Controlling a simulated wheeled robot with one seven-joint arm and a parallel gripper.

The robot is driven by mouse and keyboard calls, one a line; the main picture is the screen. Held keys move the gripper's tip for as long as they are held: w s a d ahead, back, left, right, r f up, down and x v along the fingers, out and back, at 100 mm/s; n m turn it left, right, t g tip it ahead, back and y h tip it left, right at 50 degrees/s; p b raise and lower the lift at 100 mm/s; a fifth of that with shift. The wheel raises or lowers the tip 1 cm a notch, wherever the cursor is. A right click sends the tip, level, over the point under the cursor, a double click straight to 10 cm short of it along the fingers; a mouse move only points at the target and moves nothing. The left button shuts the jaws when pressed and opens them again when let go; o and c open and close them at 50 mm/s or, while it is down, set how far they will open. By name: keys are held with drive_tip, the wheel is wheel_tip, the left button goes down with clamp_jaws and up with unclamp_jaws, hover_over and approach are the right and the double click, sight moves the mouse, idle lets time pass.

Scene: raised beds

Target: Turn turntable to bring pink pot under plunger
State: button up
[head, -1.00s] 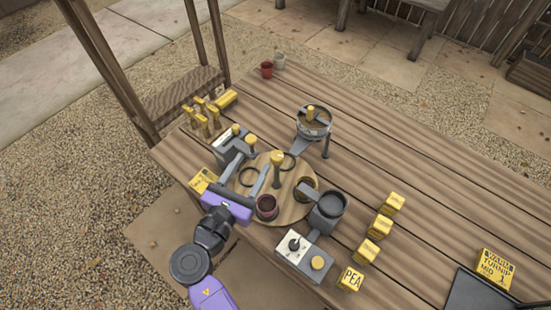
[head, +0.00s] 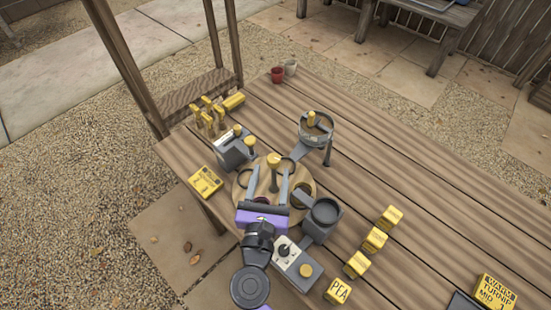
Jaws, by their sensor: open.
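The round wooden turntable (head: 306,180) lies on the table, with several dark rings and an upright post topped by a yellow knob (head: 274,159). The dark pink pot (head: 262,201) sits on its near side, mostly hidden behind my gripper. My gripper (head: 270,168) is open and empty, reaching over the turntable from the near side. Its two grey fingers appear on either side of the knobbed post; I cannot tell whether they touch it. A grey device with yellow knobs (head: 233,152) stands at the turntable's left edge; I cannot tell for sure which part is the plunger.
A round grey cup (head: 326,211) and a control box (head: 297,263) stand at the near right. A ringed stand (head: 316,128) is behind. Yellow blocks (head: 375,239) line the right. A red pot (head: 278,74) and a pale pot (head: 291,67) stand at the far edge.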

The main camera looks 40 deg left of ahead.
sight(273, 166)
drive_tip(key=shift+x, duration=2.6)
clamp_jaws()
